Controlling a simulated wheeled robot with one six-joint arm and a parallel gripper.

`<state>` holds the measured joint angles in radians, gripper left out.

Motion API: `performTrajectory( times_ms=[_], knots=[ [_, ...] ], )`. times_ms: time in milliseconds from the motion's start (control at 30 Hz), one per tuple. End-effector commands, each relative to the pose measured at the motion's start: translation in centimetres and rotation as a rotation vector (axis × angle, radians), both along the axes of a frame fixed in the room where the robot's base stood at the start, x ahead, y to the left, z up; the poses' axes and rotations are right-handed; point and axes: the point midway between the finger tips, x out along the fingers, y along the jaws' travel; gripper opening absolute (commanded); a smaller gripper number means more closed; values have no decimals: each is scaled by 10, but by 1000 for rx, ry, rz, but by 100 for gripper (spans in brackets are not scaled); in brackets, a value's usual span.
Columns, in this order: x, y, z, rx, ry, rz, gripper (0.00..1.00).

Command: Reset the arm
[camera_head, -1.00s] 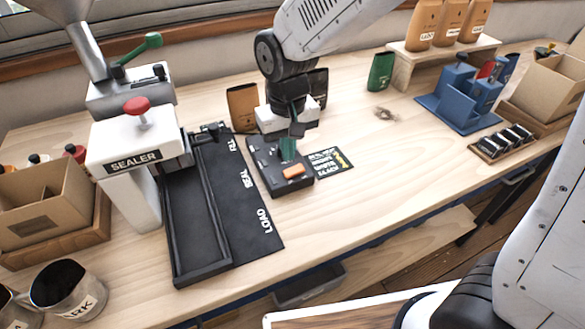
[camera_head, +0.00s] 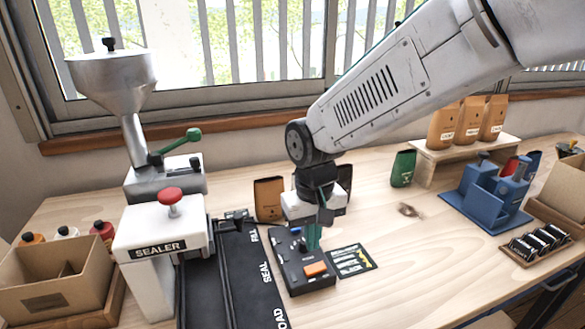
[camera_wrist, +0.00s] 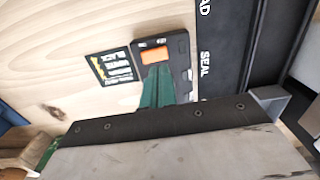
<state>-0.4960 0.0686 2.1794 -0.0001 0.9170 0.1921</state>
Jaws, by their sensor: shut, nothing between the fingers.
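My gripper (camera_head: 314,236) points down over a small black control box (camera_head: 297,283) with an orange button (camera_head: 316,269). Its green fingers are shut and empty. In the wrist view the green fingers (camera_wrist: 157,88) lie in front of the box (camera_wrist: 180,60), just short of the orange button (camera_wrist: 151,50). I cannot tell whether the fingertips touch the box. My arm reaches in from the upper right.
Left of the box are the black mat (camera_head: 250,268) and the white sealer (camera_head: 160,240) with its red knob. A printed card (camera_head: 352,260) lies right of the box. A brown pouch (camera_head: 268,198) stands behind. A blue fixture (camera_head: 488,195) and a bag shelf (camera_head: 452,165) are at right.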

Motion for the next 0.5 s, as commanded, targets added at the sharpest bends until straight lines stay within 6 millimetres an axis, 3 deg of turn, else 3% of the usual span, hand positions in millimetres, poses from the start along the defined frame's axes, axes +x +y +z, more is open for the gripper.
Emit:
performTrajectory(
  times_ms=[100, 500],
  knots=[
    [-27, -18, -2, -31, 63, 36, 0],
    [-125, -138, 63, -14, 53, -72, 0]
  ],
)
